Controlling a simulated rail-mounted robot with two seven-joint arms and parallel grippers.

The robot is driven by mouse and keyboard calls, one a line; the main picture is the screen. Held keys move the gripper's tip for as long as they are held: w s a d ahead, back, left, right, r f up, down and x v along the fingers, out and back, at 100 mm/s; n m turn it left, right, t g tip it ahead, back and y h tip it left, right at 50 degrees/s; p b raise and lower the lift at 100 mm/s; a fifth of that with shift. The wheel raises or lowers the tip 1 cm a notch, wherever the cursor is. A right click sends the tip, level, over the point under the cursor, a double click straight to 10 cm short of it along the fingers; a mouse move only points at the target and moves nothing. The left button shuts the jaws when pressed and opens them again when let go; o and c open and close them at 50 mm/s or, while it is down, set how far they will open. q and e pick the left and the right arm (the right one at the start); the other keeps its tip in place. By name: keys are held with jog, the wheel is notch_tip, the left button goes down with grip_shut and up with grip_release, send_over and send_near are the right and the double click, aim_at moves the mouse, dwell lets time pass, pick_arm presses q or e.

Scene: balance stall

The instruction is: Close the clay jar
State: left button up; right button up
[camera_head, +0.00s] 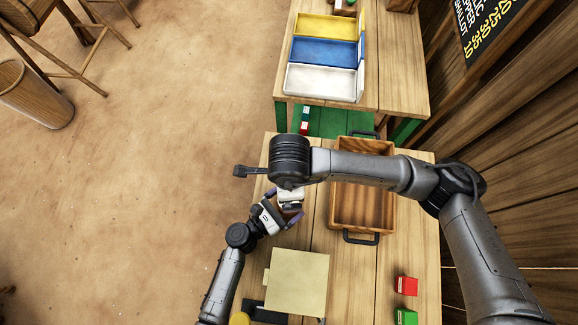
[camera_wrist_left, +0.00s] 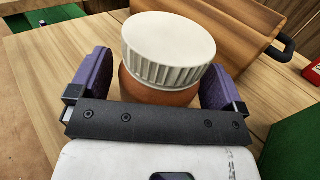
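The clay jar (camera_wrist_left: 160,91) is orange-brown and stands between the purple fingers of my left gripper (camera_wrist_left: 158,82). A white lid with a ribbed edge (camera_wrist_left: 168,45) sits on its mouth; I cannot tell whether it is screwed tight. A narrow gap seems to show between the left finger and the jar, so the gripper looks open around it. In the head view my left gripper (camera_head: 283,206) reaches the jar from the lower left. My right arm's dark wrist passes above the jar there and hides part of it. The right gripper's fingers are hidden.
A wooden crate (camera_head: 336,212) with dark handles stands right of the jar. A pale square board (camera_head: 297,283) lies in front. Red (camera_head: 406,286) and green (camera_head: 406,317) blocks are at the lower right. Yellow (camera_head: 327,26), blue (camera_head: 325,51) and white (camera_head: 318,79) trays stand on the far table.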

pick_arm(q)
jog(key=shift+o, duration=0.2)
jog(key=b+v, duration=0.1)
jog(key=v, duration=1.3)
jog(key=shift+d, duration=0.1)
jog(key=shift+r, duration=0.1)
